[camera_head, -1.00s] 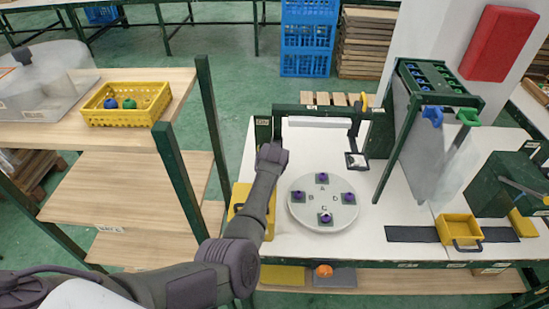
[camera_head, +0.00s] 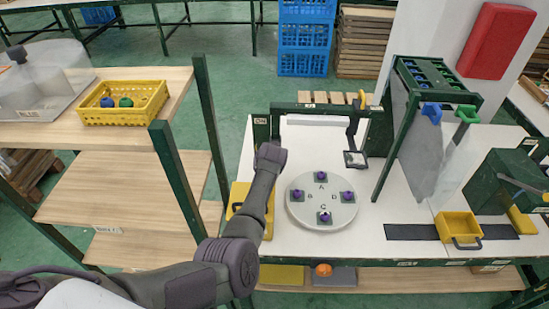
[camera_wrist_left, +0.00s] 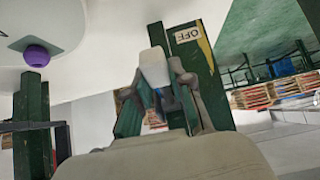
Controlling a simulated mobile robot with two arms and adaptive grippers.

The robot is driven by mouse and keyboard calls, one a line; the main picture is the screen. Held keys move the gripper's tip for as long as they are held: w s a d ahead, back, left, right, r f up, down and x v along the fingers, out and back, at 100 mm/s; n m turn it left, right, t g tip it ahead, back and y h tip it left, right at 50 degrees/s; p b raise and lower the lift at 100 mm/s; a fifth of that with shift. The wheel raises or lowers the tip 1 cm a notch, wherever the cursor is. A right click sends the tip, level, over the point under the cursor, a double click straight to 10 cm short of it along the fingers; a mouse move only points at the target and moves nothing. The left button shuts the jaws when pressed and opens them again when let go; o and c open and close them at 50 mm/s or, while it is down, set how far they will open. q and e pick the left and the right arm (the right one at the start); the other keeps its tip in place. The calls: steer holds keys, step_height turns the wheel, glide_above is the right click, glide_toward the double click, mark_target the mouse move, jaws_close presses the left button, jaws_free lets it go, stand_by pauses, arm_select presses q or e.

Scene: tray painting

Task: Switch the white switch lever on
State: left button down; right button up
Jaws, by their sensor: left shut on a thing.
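In the left wrist view, the white switch lever (camera_wrist_left: 154,66) stands between the fingers of my left gripper (camera_wrist_left: 158,92), which is shut on it. A green post with an "OFF" label (camera_wrist_left: 188,35) is right beside the lever. In the head view my left arm reaches up to the green frame at the back left of the white table; the arm's end hides the lever and the fingers there. A small label (camera_head: 262,121) on that frame is too small to read surely. My right gripper is not in view.
A round turntable (camera_head: 346,214) with several purple pieces on green squares lies right of my arm. A yellow tray (camera_head: 240,196) is partly behind the arm. A wooden shelf (camera_head: 60,132) with a yellow crate (camera_head: 124,118) stands left. Green floor (camera_head: 225,110) shows between shelf and table.

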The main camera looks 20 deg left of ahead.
arm_select(q)
steer(key=shift+r+g+p, duration=0.7)
steer(key=shift+g+p, duration=0.05)
steer(key=shift+g, duration=0.05)
steer(key=shift+r+g+h, duration=0.2)
steer(key=shift+g+h, duration=0.1)
steer(key=shift+g, duration=0.1)
steer(key=shift+r+g, duration=0.1)
steer(key=shift+g, duration=0.3)
steer(key=g+b, duration=0.1)
steer(key=b, duration=0.2)
steer(key=r+g+h+b, duration=0.1)
steer(key=b, duration=0.2)
steer(key=shift+g, duration=0.4)
steer(key=shift+r+g+b, duration=0.3)
steer(key=shift+r+b, duration=0.05)
steer(key=shift+b, duration=0.9)
